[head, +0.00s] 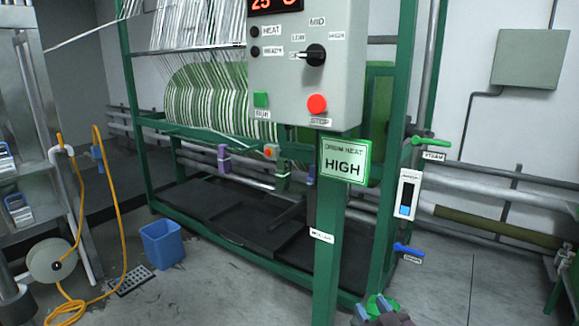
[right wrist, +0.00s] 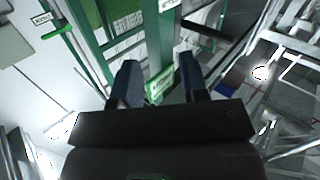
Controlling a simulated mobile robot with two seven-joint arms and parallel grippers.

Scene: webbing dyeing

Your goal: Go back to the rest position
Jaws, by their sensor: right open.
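My right gripper (head: 374,306) shows at the bottom edge of the head view, low in front of the green machine frame. In the right wrist view my right gripper (right wrist: 159,72) has its two dark fingers apart with nothing between them. The frame's green post stands beyond the fingers. My left gripper is in neither view. The grey control box (head: 265,85) is at the top centre of the head view, with a dark knob (head: 315,55), a green RUN button (head: 261,99) and a red STOP button (head: 317,103). My right gripper is well below it.
A green "DRUM HEAT HIGH" sign (head: 344,160) hangs on the post. Green (head: 430,142) and blue (head: 408,249) valve handles are at the right. A blue bin (head: 162,244) and a yellow hose (head: 118,210) are at the left. Floor at the lower right is clear.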

